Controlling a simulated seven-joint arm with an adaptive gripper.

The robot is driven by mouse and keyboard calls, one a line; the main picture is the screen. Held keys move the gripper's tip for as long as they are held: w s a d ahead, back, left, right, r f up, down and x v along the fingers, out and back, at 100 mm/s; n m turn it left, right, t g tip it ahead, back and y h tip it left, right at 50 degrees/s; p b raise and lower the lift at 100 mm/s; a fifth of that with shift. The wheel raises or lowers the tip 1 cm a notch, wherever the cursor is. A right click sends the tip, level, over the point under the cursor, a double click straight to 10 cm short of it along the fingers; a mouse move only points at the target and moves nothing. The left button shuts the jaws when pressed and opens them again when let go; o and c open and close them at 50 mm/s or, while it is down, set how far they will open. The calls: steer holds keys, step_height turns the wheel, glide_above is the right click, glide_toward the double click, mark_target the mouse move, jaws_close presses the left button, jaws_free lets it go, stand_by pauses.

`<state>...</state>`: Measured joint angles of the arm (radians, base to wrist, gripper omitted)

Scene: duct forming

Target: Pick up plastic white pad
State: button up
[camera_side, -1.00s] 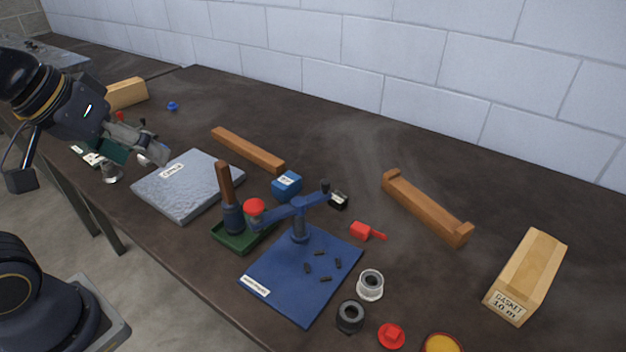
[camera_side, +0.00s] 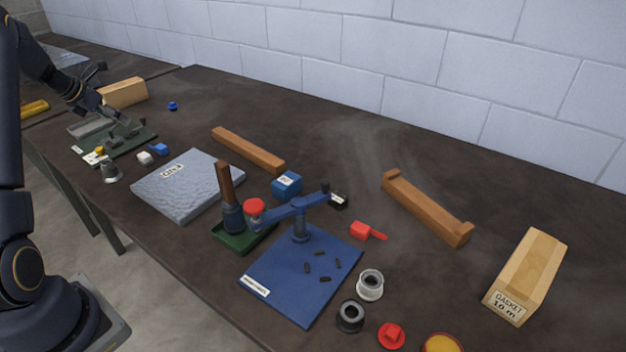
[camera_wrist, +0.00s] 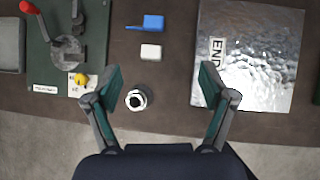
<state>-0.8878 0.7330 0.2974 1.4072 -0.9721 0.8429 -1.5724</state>
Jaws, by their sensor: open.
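The plastic white pad (camera_wrist: 150,52) is a small white block lying flat on the dark table. In the side view the white pad (camera_side: 145,158) lies between the green base and the silver plate. My gripper (camera_wrist: 161,82) is open and empty in the wrist view. Its two green-padded fingers are spread wide, and the pad appears between and beyond them in the picture. The gripper is above the table and does not touch the pad. In the side view my arm is at the far left, over the green base.
A blue piece (camera_wrist: 152,23) lies just beyond the pad. A metal cup (camera_wrist: 136,97) stands near the table's front edge. A green base (camera_wrist: 95,25) with a lever is left, and a silver textured plate (camera_wrist: 285,90) is right. A yellow piece (camera_wrist: 82,79) sits on a white card.

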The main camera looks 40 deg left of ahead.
glide_toward(144, 155)
steer(key=shift+n+g, duration=0.3)
steer(key=shift+n, duration=0.1)
steer(key=x, duration=0.4)
steer(key=shift+w+a+f, duration=0.1)
steer(key=shift+a+f, duration=0.1)
steer(key=x, duration=0.5)
steer(key=shift+w+f, duration=0.15)
steer(key=shift+w, duration=0.3)
steer(key=shift+c, duration=0.2)
steer(key=c, duration=1.1)
